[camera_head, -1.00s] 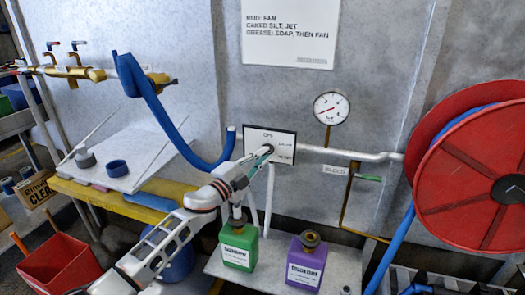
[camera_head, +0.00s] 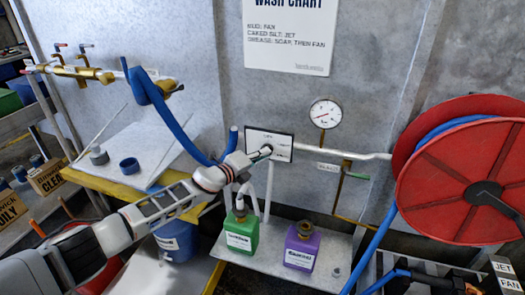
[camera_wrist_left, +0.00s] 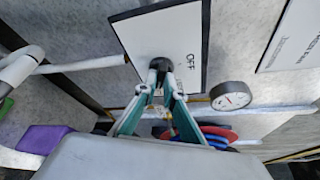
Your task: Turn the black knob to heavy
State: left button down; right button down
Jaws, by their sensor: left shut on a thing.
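The black knob (camera_wrist_left: 160,65) sits on a white panel (camera_wrist_left: 183,40) with a dark edge; "OFF" reads beside it in the left wrist view, and other lettering is partly hidden or too small to read. My left gripper (camera_wrist_left: 160,76) is shut on the knob, its teal fingers closing on it from both sides. In the head view my left gripper (camera_head: 262,153) reaches the panel (camera_head: 283,146) from the lower left and covers the knob. I cannot tell which mark the knob points to. My right gripper is not in view.
A pressure gauge (camera_head: 326,113) and a pipe (camera_head: 350,155) are right of the panel. A green jug (camera_head: 242,235) and a purple jug (camera_head: 301,247) stand on a shelf below. A red hose reel (camera_head: 470,185) is at right. A blue hose (camera_head: 180,130) hangs at left.

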pick_arm(q)
jog(key=shift+m, duration=0.4)
dwell(0.3)
jog(key=c, duration=2.1)
grip_release()
jog(key=shift+c, duration=0.2)
jog(key=v, duration=1.2)
jog(key=shift+s+d, duration=0.1)
jog(key=shift+d, duration=0.05)
